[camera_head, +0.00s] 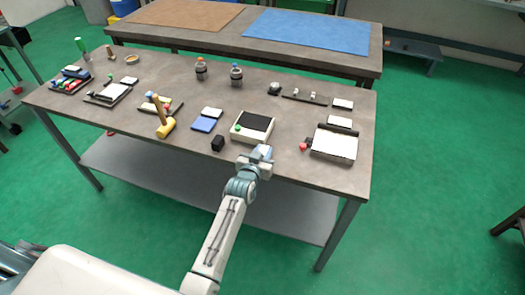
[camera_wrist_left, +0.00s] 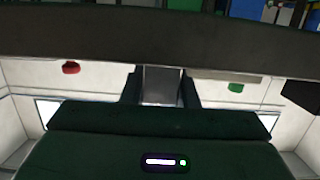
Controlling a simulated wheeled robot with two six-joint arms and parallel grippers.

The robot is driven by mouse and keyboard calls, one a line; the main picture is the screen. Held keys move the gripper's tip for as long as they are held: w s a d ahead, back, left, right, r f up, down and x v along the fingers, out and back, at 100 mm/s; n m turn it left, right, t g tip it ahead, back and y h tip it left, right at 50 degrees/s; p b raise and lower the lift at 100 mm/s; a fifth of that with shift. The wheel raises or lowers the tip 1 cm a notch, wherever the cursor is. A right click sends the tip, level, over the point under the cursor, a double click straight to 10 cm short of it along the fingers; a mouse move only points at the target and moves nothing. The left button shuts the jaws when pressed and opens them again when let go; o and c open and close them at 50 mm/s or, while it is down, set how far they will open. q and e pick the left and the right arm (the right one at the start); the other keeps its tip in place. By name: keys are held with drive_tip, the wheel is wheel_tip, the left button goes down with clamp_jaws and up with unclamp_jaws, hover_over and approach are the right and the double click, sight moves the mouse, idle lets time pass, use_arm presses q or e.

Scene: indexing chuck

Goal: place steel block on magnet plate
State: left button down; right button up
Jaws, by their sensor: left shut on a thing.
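The magnet plate (camera_head: 258,122) is a pale box with a dark top and a green knob, standing near the front edge of the table. My left gripper (camera_head: 257,153) is at the near side of this box, pointing towards it. In the left wrist view a grey steel block (camera_wrist_left: 160,84) sits between the two dark fingers, and the gripper is shut on it. Behind the block is a pale face with a red knob and a green knob, below a wide dark band. The head view does not clearly show the block, nor whether it touches the plate. My right gripper is not in view.
A black cube (camera_head: 218,143) and a blue pad (camera_head: 203,124) lie left of the plate. A white-topped fixture (camera_head: 335,144) with a red knob stands to the right. A yellow-handled tool (camera_head: 164,127) and several small items are further left. Bare tabletop lies behind the plate.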

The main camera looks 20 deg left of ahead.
use_arm(q)
drive_tip(key=shift+s+r, duration=0.15)
drive_tip(key=shift+r, duration=0.15)
drive_tip(key=shift+d+f, duration=0.1)
drive_tip(key=c, duration=1.1)
unclamp_jaws()
drive_tip(key=shift+f, duration=0.3)
drive_tip(key=shift+r, duration=0.15)
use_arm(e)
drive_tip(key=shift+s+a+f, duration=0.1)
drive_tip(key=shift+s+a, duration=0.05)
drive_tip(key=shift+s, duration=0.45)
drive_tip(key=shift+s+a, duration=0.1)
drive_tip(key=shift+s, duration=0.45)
use_arm(q)
drive_tip(key=shift+b, duration=0.45)
drive_tip(key=shift+s, duration=0.35)
drive_tip(key=b+v, duration=0.2)
drive_tip(key=v, duration=0.8)
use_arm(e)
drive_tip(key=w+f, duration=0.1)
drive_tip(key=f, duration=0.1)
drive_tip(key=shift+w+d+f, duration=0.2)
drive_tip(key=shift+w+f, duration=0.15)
